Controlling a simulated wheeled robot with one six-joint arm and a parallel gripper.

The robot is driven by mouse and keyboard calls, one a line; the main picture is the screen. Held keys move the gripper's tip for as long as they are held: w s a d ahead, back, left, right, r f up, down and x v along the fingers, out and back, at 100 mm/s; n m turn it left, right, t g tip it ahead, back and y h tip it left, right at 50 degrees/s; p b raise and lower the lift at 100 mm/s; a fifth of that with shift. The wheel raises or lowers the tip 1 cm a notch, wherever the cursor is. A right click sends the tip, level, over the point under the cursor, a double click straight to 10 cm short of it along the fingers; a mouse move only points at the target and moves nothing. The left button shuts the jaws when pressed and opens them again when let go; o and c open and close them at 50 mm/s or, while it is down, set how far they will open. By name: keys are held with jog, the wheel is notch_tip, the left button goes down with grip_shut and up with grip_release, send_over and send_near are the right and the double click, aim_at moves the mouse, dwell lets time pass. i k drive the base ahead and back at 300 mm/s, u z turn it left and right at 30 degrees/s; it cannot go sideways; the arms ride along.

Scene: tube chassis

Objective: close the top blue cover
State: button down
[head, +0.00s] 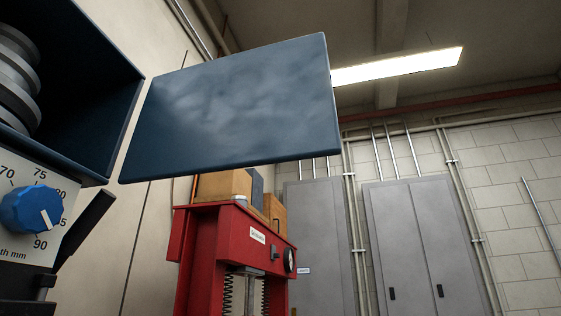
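The blue cover (235,108) is a flat dark-blue panel in the upper middle of the head view. It stands swung out to the right of the blue housing (105,75), whose front is open. Grey stacked discs (14,80) show inside the housing at the left edge. The cover's left edge is close to the housing's right edge; the hinge itself cannot be made out. My gripper is not in view.
Below the housing are a blue dial (32,209) on a white scale plate and a black lever (84,228). A red press (232,250) with boxes on top stands behind the cover. Grey cabinets (425,245) line the back wall.

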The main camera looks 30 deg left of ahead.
aim_at(275, 103)
jog(key=i, duration=1.75)
jog(key=u, duration=4.35)
